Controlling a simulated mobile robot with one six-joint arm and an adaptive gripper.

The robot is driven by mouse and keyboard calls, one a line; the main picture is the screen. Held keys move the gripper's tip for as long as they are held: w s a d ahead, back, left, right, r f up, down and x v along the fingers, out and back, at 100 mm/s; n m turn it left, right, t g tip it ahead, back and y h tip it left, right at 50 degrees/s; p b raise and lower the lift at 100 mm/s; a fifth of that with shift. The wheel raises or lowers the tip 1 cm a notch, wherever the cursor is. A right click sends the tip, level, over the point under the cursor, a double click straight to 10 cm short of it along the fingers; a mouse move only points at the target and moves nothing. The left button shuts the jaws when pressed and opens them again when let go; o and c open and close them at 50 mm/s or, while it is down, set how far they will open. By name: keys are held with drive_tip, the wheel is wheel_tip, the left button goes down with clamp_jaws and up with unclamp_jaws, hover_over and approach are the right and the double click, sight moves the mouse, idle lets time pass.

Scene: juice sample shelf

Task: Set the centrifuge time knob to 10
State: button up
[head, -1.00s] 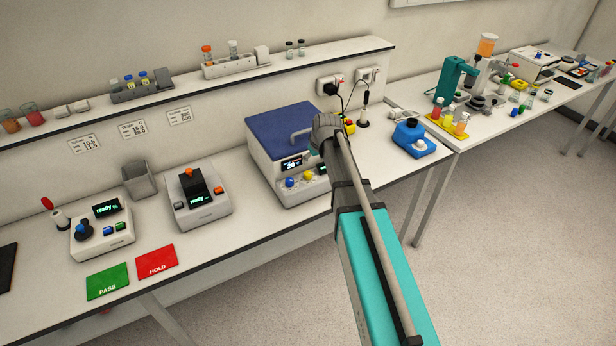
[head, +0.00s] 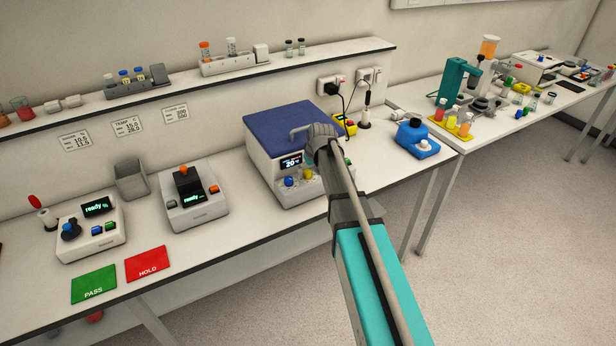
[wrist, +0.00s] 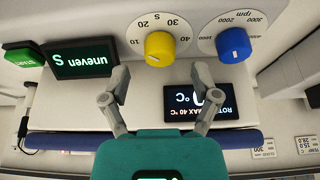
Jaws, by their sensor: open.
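The centrifuge (head: 270,175) is a pale box with a dark blue lid, standing on the bench. Its yellow time knob (wrist: 160,48) shows in the wrist view, upside down, with a dial marked 10 to 40; I cannot clearly read its pointer. A blue rpm knob (wrist: 233,44) sits to its right. My gripper (wrist: 159,78) is open and empty, with its two fingers apart just below the yellow knob in the picture, not touching it. In the head view my arm hides the gripper and part of the centrifuge's front.
In the wrist view, a display reading "uneven" (wrist: 83,58) and a green button (wrist: 22,55) lie left, and a dark temperature display (wrist: 180,102) lies partly behind the right finger. A yellow device (head: 343,125) stands behind my arm, and a blue device (head: 418,142) stands right.

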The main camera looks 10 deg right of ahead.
drive_tip(key=shift+b+x, duration=0.95)
drive_tip(key=shift+x, duration=0.35)
clamp_jaws()
